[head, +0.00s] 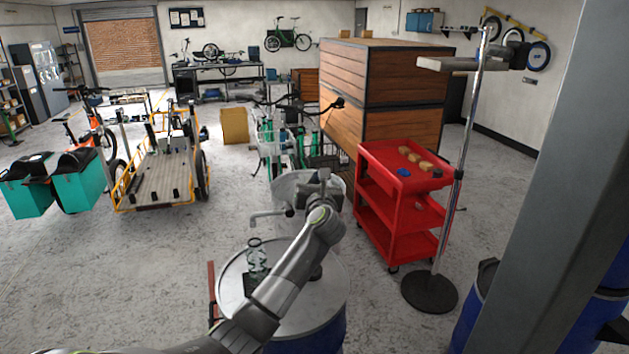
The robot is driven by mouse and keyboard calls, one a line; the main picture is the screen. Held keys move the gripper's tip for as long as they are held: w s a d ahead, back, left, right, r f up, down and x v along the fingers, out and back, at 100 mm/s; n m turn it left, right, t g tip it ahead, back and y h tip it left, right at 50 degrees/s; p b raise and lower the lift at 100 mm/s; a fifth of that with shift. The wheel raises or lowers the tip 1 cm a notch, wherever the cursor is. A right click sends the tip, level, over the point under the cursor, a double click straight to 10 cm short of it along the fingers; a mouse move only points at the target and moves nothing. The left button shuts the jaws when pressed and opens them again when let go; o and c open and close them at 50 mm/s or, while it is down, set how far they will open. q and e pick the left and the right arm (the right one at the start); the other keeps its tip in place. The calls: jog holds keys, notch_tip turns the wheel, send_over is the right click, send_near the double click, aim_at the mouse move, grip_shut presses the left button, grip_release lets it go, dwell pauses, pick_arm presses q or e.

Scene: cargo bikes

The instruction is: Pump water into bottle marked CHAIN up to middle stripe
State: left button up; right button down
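A clear glass bottle (257,262) stands upright on a dark pad (255,284) on the pale lid of a blue drum (325,290). Its label, stripes and water level are too small to make out. A grey pump spout (266,217) reaches left from near my arm and ends above the bottle's mouth, apart from it. My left arm comes in from the bottom left and crosses over the lid, hiding much of the pump. My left gripper (323,181) is at the pump's upper part; its fingers are too small and overlapped to read. My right gripper is not in view.
A red cart (392,178) with small tan blocks (416,160) on top stands right of the drum. A metal stand (459,180) on a black round base is beside it. A large grey slanted shape blocks the right side. Floor at left front is clear.

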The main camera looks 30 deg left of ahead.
pick_arm(q)
jog(key=shift+c, duration=0.2)
grip_shut()
